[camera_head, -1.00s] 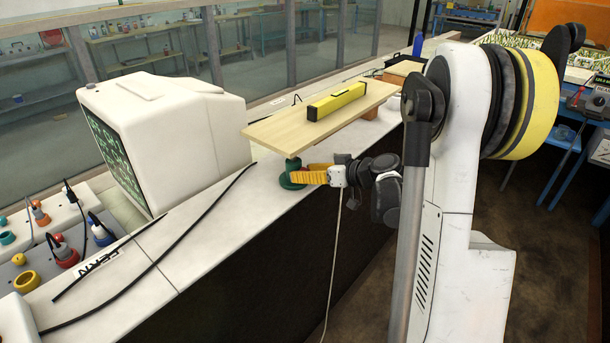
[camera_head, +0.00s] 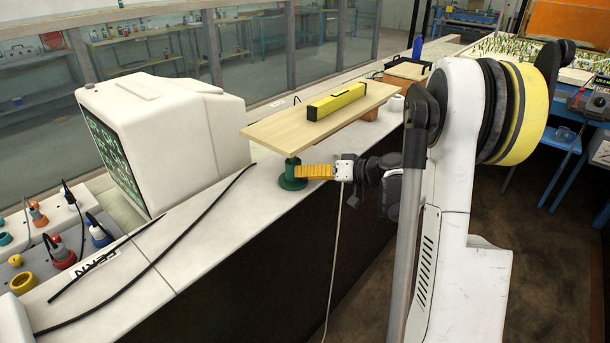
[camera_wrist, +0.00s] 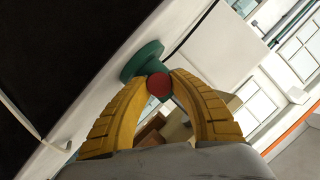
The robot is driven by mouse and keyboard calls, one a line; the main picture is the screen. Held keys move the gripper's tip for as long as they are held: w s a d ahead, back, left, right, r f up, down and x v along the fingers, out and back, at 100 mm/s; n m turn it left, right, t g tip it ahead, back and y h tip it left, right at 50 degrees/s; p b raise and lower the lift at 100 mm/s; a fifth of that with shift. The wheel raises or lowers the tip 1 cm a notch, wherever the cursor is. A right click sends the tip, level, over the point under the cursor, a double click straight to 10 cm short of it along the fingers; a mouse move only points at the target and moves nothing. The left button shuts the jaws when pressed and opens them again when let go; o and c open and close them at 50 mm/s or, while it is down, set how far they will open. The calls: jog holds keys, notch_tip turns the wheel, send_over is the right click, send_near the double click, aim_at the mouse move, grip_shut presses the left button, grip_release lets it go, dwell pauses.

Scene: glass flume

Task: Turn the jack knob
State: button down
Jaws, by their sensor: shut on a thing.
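The jack (camera_head: 291,180) is a green stand with a round base on the white ledge, under one end of a wooden board (camera_head: 270,133). A yellow spirit level (camera_head: 337,101) lies on the board. The jack's green base (camera_wrist: 142,60) also shows in the wrist view, with the round red knob (camera_wrist: 159,87) in front of it. My gripper (camera_head: 304,171) reaches the jack from the right. Its yellow ribbed fingers are shut on the knob, one on each side in the wrist view. The knob is hidden in the head view.
A white monitor (camera_head: 205,125) stands left of the jack. Black cables (camera_head: 165,250) lie along the ledge. A brown block (camera_head: 370,114) is under the board's far end. A thin pale cord (camera_head: 333,260) hangs down the ledge's dark front. Open floor is at the right.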

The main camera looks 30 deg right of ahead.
jog(key=c, duration=1.1)
grip_release()
jog(key=v, duration=1.2)
